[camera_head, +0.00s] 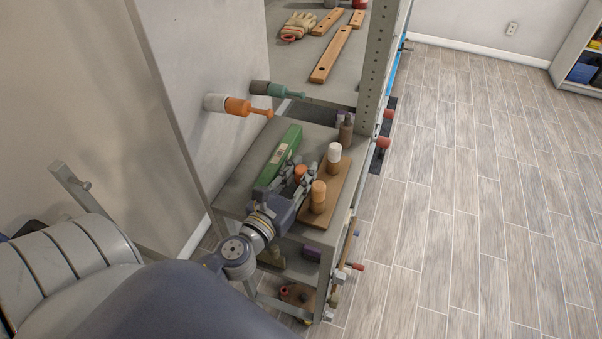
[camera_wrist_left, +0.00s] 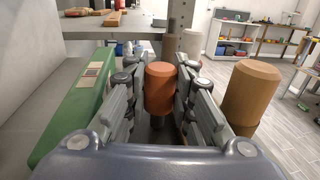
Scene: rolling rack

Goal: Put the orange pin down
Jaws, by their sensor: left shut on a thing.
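My left gripper (camera_head: 290,185) is shut on the orange pin (camera_wrist_left: 160,88), which stands upright between its fingers in the left wrist view. In the head view, only the pin's orange top (camera_head: 300,172) shows between the fingers. The gripper is at the left edge of a brown board (camera_head: 323,228) on the grey rack shelf. The pin's lower end is mostly hidden, so I cannot tell whether it touches the board. A tan pin (camera_head: 318,195) stands on the board just right of the gripper, and a white-topped pin (camera_head: 334,157) stands farther back. My right gripper is not in view.
A long green box (camera_head: 280,155) lies close to the gripper's left. Orange-and-white (camera_head: 237,105) and teal-and-grey (camera_head: 275,90) handled pieces project near the wall above the shelf. A rack post (camera_head: 373,75) rises at the back right. The floor to the right is clear.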

